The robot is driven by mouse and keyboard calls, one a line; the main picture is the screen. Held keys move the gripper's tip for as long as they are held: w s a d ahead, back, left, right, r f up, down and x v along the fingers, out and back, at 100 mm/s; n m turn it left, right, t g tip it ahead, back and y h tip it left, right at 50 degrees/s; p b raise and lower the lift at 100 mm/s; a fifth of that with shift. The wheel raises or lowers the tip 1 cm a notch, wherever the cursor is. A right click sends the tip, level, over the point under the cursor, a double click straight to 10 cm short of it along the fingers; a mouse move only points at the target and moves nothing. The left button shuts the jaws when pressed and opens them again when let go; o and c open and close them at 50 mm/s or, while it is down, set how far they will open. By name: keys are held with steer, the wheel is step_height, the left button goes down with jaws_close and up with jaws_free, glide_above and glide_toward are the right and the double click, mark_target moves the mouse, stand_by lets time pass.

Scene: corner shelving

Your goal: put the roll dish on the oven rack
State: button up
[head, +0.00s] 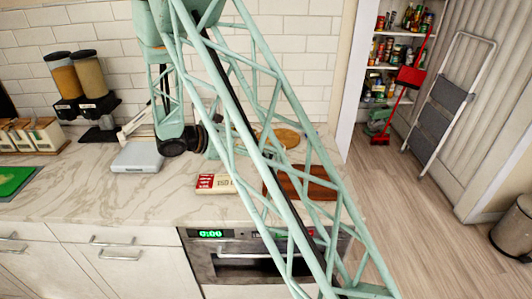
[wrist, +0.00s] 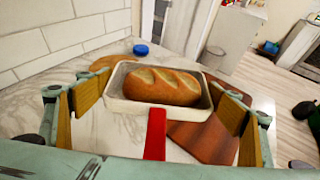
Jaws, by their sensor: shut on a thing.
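The roll dish (wrist: 119,105), a cream rectangular dish with a scored brown loaf (wrist: 162,86) in it, is in the wrist view. My gripper (wrist: 158,88) is shut on it, with a fingertip at each short side. I cannot tell whether the dish touches the counter or hangs above it. In the head view my arm's lattice covers much of the middle, and I cannot make out the dish or fingertips. The oven (head: 215,258) is under the counter, with a green display and its front seemingly closed. Its rack is not visible.
A dark brown board (head: 318,185) and a red and cream box or book (head: 215,184) lie on the counter. A round wooden board (head: 287,138) is behind, and a grey scale-like object (head: 136,158) is left. A step ladder (head: 450,95) stands right; floor before it is clear.

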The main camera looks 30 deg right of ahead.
steer(key=w+a+n+t, duration=0.1)
steer(key=w, duration=0.1)
steer(key=w+r+n+t, duration=0.1)
steer(key=w+n+t, duration=0.1)
steer(key=w+a+n+t, duration=0.1)
steer(key=w, duration=0.1)
steer(key=shift+a+r+t+y, duration=0.25)
steer(key=shift+a+t+y, duration=0.05)
steer(key=shift+t+y, duration=0.1)
steer(key=w+a+f+n+t+y, duration=0.1)
steer(key=a+n+t+y, duration=0.1)
steer(key=a, duration=0.5)
steer(key=w+a+f+n+t+y, duration=0.1)
steer(key=a+n+t+y, duration=0.2)
steer(key=a+n, duration=0.2)
steer(key=w+a+f+n+t+y, duration=0.1)
steer(key=a+n+t+y, duration=0.2)
steer(key=a, duration=0.7)
steer(key=shift+w+a+f+n+y, duration=0.2)
steer(key=shift+f+n+y, duration=0.1)
steer(key=shift+f+n, duration=0.15)
steer(key=shift+a+t, duration=0.1)
steer(key=shift+t, duration=0.2)
